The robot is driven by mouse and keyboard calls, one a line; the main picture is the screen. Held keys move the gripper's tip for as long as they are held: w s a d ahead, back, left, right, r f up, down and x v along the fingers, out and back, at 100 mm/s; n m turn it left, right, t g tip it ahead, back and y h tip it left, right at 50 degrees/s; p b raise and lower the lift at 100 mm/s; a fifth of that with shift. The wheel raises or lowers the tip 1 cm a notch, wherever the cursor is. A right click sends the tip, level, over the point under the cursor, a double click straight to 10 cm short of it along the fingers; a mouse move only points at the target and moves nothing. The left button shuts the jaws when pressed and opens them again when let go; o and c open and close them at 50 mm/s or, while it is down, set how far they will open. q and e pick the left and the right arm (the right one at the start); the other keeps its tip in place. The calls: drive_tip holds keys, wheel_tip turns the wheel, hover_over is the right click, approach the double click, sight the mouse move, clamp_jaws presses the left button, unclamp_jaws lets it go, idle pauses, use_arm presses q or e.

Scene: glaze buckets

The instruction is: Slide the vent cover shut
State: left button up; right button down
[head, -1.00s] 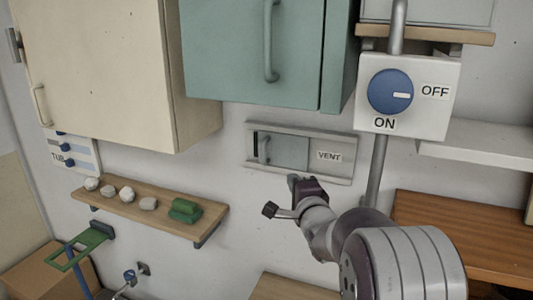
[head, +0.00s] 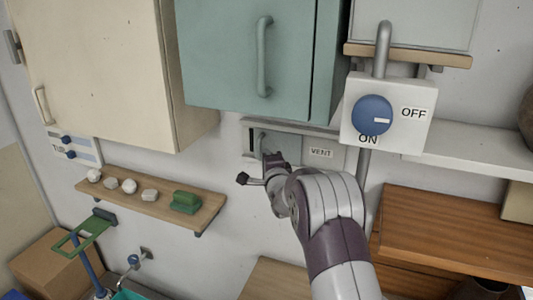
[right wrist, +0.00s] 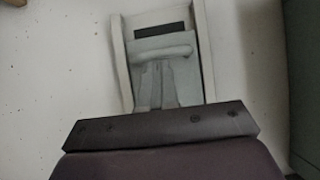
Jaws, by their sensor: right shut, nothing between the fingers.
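The vent cover (head: 286,154) is a grey-green plate in a pale frame on the wall, marked VENT, with an upright bar handle (head: 262,140) near its left end. A narrow dark gap shows left of the cover; it also shows in the right wrist view (right wrist: 161,31). My right gripper (head: 270,158) is shut and empty, just right of the handle and in front of the cover. In the right wrist view its fingertips (right wrist: 163,66) lie close beside the handle bar (right wrist: 160,53); I cannot tell whether they touch. My left gripper is not in view.
A teal cabinet (head: 225,60) hangs just above the vent. A switch box with a blue knob (head: 372,115) sits to its right. A wooden shelf (head: 150,203) with stones and a green block (head: 186,202) is lower left. Bare wall lies below the vent.

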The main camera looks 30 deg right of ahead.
drive_tip(key=w+a+b, duration=0.2)
drive_tip(key=w, duration=0.1)
drive_tip(key=shift+w+a, duration=0.1)
drive_tip(key=shift+a, duration=0.15)
idle(0.4)
